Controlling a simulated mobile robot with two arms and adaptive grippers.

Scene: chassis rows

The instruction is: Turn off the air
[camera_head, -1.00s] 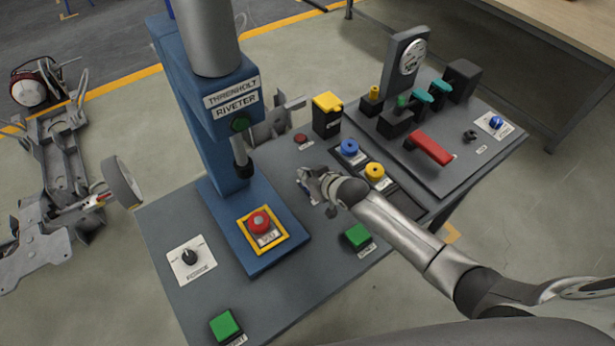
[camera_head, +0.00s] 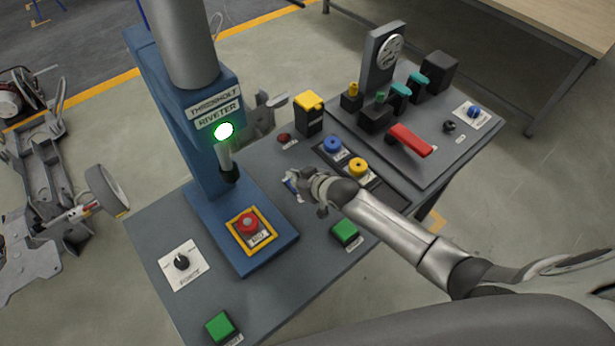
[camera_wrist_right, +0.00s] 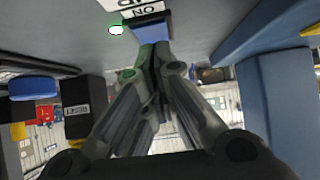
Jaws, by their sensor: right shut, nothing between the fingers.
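My right gripper (camera_head: 302,188) is shut and empty, low over the grey bench in front of the riveter (camera_head: 178,120). In the right wrist view its closed fingers (camera_wrist_right: 152,55) reach a small blue part beside a white label (camera_wrist_right: 148,10) reading "ON". I cannot tell whether they touch it. A red lever handle (camera_head: 410,139) lies on the raised plate at the right, apart from the gripper. A round white gauge (camera_head: 391,50) stands behind the lever. A green lamp (camera_head: 223,131) on the riveter is lit. My left gripper is not in view.
A blue knob (camera_head: 332,144) and a yellow knob (camera_head: 358,167) sit right of my gripper. A green button (camera_head: 344,231) is near my forearm. Teal-handled valves (camera_head: 400,89) stand behind the lever.

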